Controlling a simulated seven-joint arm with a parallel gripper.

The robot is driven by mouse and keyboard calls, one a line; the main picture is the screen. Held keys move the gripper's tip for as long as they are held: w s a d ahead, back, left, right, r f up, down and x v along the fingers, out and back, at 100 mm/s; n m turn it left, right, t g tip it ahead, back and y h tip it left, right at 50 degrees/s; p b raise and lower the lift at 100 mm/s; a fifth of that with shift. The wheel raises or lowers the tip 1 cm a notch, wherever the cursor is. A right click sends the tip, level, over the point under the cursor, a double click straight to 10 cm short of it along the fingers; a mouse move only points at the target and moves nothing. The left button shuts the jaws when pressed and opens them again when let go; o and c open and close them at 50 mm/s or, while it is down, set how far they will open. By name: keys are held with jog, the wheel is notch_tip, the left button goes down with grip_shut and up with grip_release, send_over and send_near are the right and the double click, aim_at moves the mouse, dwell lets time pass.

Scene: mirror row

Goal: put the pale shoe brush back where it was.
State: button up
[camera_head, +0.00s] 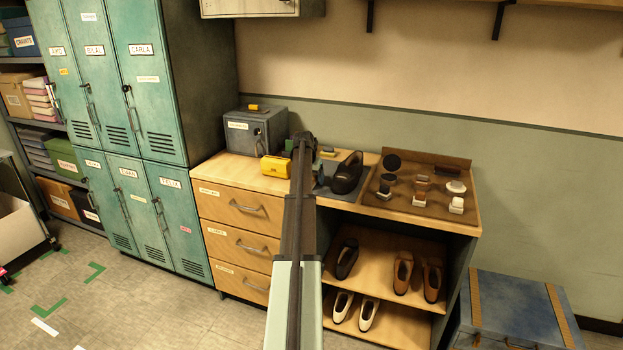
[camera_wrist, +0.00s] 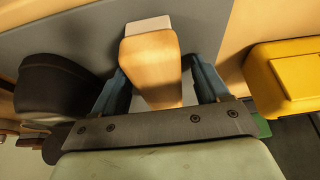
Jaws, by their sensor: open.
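The pale shoe brush, with a light wood body (camera_wrist: 150,60) and a white end (camera_wrist: 148,25), shows in the wrist view over a grey mat (camera_wrist: 225,32). My gripper (camera_wrist: 158,68) is open, with one blue finger on each side of the brush. I cannot tell whether either finger touches it. In the head view my arm hides the brush and the fingers. The grey mat (camera_head: 340,196) lies on the wooden bench top there. A brown tray (camera_head: 415,158) on the right of the bench holds several brushes and round tins.
A black shoe (camera_head: 347,173) stands on the mat, just right of my arm; it also shows in the wrist view (camera_wrist: 55,90). A yellow box (camera_head: 275,167) is close on the left, also in the wrist view (camera_wrist: 285,75). A grey metal box (camera_head: 255,133) stands behind.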

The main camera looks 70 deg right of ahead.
jog(key=v, duration=1.2)
jog(key=shift+r, duration=0.2)
